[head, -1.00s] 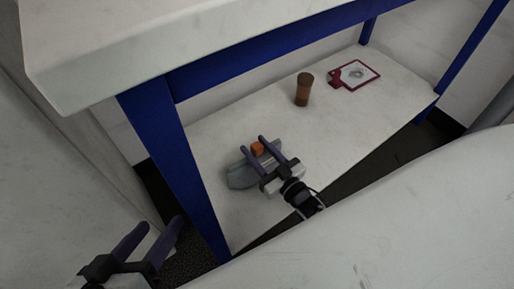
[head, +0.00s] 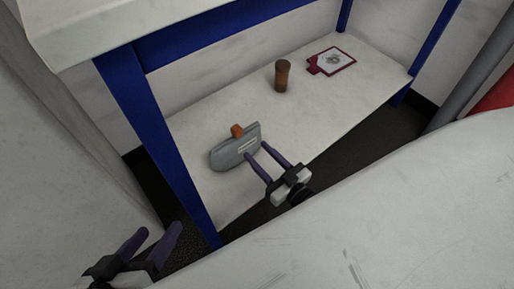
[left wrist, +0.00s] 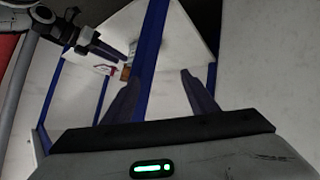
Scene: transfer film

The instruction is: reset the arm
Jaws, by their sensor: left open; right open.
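My right gripper (head: 259,149) is open and empty at the lower shelf's front edge. Its fingertips are by the right end of a grey rounded tool (head: 230,155) with an orange block (head: 237,131) at its back edge; I cannot tell whether they touch it. My left gripper (head: 157,231) is open and empty at the lower left, in front of the blue table leg. Its two spread fingers also show in the left wrist view (left wrist: 163,88), with nothing between them. My right arm (left wrist: 85,38) shows at the upper left there.
The lower shelf (head: 335,115) also holds a brown cylinder (head: 283,76) and a red-framed white card (head: 331,61). A blue leg (head: 160,140) and blue rail (head: 220,38) bound it under the white tabletop (head: 100,22). A white surface (head: 400,200) fills the lower right.

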